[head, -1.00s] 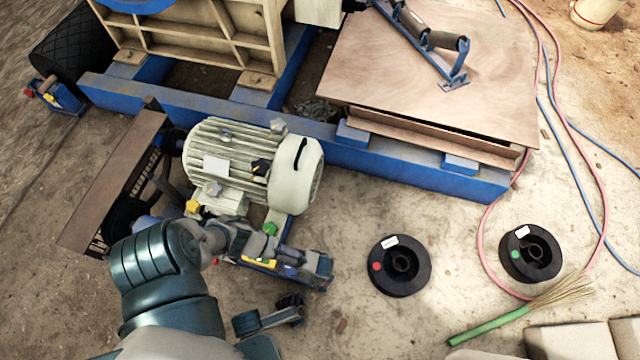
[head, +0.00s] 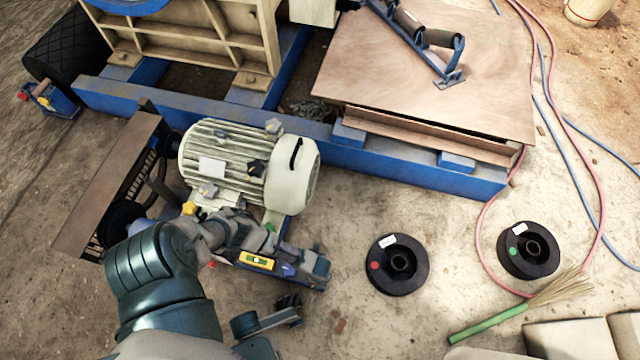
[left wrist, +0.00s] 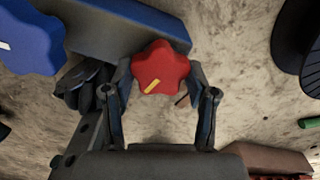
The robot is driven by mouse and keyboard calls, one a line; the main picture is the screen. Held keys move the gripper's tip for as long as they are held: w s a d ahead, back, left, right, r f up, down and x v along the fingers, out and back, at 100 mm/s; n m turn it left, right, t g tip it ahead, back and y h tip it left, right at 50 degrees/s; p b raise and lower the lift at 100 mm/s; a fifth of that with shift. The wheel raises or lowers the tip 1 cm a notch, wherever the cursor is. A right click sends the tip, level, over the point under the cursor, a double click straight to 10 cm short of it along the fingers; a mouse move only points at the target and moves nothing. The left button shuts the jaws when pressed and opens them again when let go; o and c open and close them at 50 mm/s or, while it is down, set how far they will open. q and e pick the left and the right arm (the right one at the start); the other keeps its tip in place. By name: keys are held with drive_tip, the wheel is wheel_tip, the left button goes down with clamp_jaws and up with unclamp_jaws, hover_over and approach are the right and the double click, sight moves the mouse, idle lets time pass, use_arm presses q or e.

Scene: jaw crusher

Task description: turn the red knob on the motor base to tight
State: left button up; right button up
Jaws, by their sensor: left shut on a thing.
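The red knob (left wrist: 160,68) is star-shaped with a yellow mark. In the left wrist view it sits between the fingers of my left gripper (left wrist: 160,78), which is shut on it. The knob's yellow mark slants up to the right. In the head view my left arm reaches in beside the ribbed, pale green motor (head: 225,165), at its near side. I cannot make out the held knob there, since the wrist and gripper cover that part. A blue knob (left wrist: 28,38) with a white mark shows at the upper left of the wrist view.
A yellow level (head: 257,261) lies beside the gripper. Yellow (head: 189,208) and green (head: 270,227) knobs are near the motor's foot. Two black spools (head: 397,264) (head: 529,250) and a green-handled broom (head: 490,324) lie on the ground at right. A blue frame (head: 400,170) runs behind the motor.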

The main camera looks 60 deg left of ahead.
use_arm(q)
drive_tip(key=shift+w+d+m, duration=0.1)
drive_tip(key=shift+d+m, duration=0.05)
drive_tip(key=shift+m, duration=1.05)
drive_tip(key=o, duration=1.2)
drive_tip(key=shift+c, duration=0.2)
wheel_tip(320, 180, up, 12)
